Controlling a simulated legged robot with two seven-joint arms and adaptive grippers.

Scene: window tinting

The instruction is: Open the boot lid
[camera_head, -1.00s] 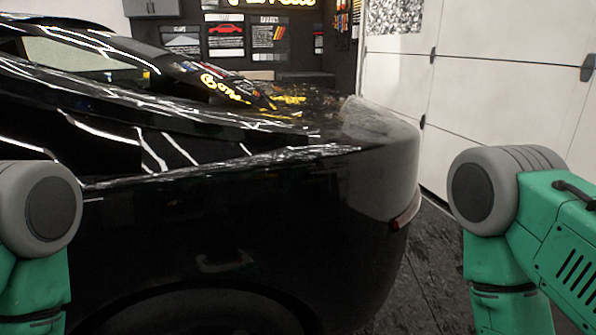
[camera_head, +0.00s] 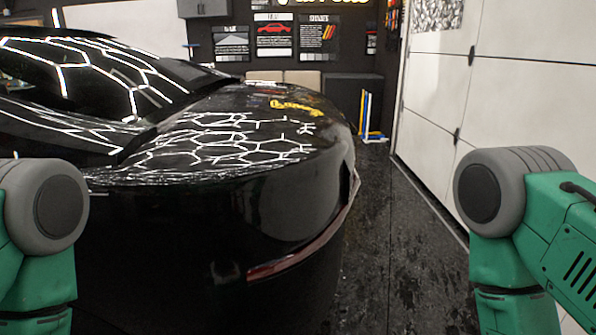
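A glossy black car (camera_head: 150,230) fills the left and middle of the head view, seen from its rear corner. Its boot lid (camera_head: 220,140) is closed and flat, with bright hexagonal light reflections and a small yellow reflection on it. A dark red tail light strip (camera_head: 300,252) runs along the rear below the lid. Green and grey parts of my two arms show at the lower left and lower right edges. Neither gripper is in view, and no hand touches the visible part of the car.
Dark floor (camera_head: 400,240) lies free between the car and the white panelled wall (camera_head: 500,90) on the right. At the back are posters (camera_head: 275,38), a dark cabinet (camera_head: 352,92) and an upright yellow and blue item (camera_head: 368,115).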

